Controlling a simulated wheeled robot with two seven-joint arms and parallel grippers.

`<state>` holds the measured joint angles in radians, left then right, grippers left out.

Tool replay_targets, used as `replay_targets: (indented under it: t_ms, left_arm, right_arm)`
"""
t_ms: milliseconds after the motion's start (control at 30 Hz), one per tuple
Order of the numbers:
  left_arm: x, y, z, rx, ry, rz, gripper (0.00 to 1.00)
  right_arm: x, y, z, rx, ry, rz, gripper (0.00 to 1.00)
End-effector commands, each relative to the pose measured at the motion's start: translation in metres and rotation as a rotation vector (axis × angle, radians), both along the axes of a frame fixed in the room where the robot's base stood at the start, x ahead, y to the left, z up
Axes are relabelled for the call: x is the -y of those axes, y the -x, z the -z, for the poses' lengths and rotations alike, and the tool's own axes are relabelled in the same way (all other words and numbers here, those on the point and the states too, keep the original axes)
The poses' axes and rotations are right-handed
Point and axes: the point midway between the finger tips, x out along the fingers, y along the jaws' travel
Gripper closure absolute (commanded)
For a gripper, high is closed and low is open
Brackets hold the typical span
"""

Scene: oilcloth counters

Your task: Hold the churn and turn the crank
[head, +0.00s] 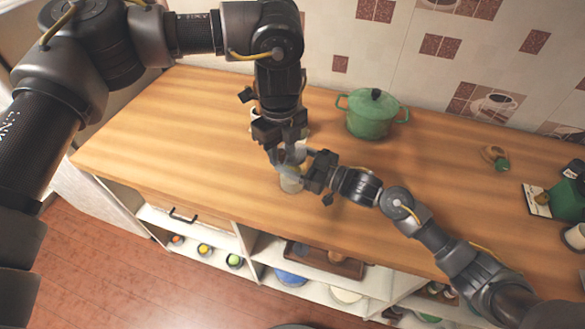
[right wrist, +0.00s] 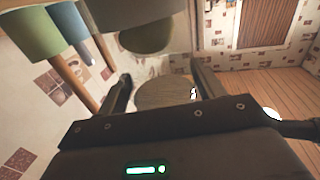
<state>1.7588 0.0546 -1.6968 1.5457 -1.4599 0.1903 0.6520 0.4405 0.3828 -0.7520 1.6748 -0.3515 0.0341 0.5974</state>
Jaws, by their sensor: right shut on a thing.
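The churn (head: 291,182) is a small pale, see-through jar standing on the wooden counter near its front edge. Its top and crank are mostly hidden behind my grippers. My left gripper (head: 284,155) points down from above at the top of the churn; whether its fingers are open or shut does not show clearly. My right gripper (head: 306,174) reaches in from the right at the churn's side and is shut on it. In the right wrist view, a rounded, pale brownish body, seemingly the churn (right wrist: 165,94), lies between the two fingers of my right gripper (right wrist: 163,88).
A green lidded pot (head: 371,113) stands behind and right of the churn. Small items and a green box (head: 567,200) are at the far right. The counter's left part (head: 170,130) is clear. Open shelves with bowls (head: 290,277) are below the front edge.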

Motion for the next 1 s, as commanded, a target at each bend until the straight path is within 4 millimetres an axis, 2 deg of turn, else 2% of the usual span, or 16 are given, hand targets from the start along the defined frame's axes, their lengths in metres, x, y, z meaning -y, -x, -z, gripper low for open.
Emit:
replay_targets:
  t_ms: [367, 1000]
  left_arm:
    - [0.000, 0.000, -0.003, 0.000, 0.000, 0.001, 0.60]
    - [0.000, 0.000, -0.065, 0.001, -0.001, 0.000, 0.60]
  right_arm:
    - [0.000, 0.000, 0.000, -0.001, 0.000, 0.000, 0.77]
    - [0.000, 0.000, 0.001, -0.001, 0.000, 0.000, 0.77]
